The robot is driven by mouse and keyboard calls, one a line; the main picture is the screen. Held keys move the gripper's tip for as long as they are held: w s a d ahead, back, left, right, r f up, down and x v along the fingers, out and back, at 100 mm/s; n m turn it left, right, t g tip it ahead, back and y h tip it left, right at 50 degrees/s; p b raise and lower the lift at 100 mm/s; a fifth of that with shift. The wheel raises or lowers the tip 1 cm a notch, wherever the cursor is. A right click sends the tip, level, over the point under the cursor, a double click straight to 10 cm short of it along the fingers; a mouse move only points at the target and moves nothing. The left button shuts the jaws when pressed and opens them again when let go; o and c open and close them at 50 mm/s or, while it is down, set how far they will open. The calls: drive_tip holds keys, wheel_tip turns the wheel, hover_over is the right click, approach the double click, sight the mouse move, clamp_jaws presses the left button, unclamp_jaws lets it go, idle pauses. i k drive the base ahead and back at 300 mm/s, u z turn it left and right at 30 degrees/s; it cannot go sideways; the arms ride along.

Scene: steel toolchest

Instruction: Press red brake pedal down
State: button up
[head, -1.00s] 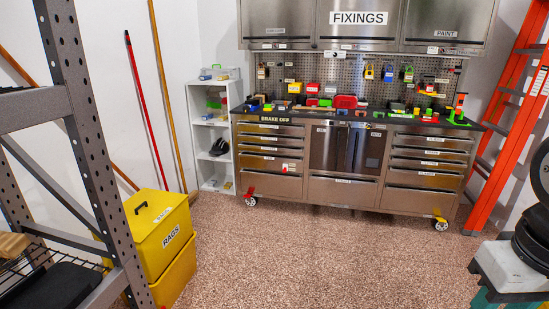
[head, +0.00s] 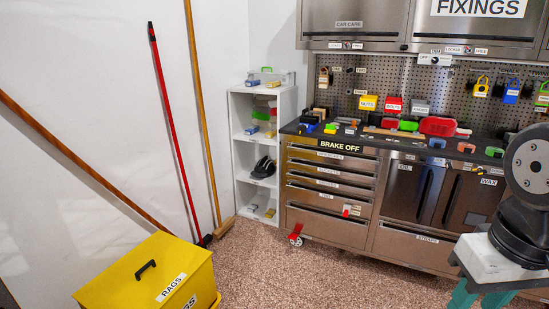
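The red brake pedal (head: 297,231) is on the front left caster of the steel toolchest (head: 327,227), close to the floor. It is small in the head view, and I cannot tell its exact tilt. The white-rimmed caster wheel (head: 295,241) shows just under it. A sign on the chest above reads BRAKE OFF (head: 339,145). My arm's dark and grey base links show at the right edge, in front of the chest. My gripper is not in view.
A yellow rags bin (head: 150,275) stands at the front left. A white shelf unit (head: 236,165) is left of the chest. A red pole (head: 172,125) and wooden poles lean on the wall. The speckled floor (head: 255,265) before the pedal is clear.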

sight(293, 236)
drive_tip(key=u, duration=0.1)
drive_tip(key=i, duration=0.9)
drive_tip(key=z, duration=0.4)
drive_tip(key=i, duration=1.4)
drive_tip(key=u, duration=0.65)
drive_tip(key=i, duration=0.6)
drive_tip(key=u, duration=0.55)
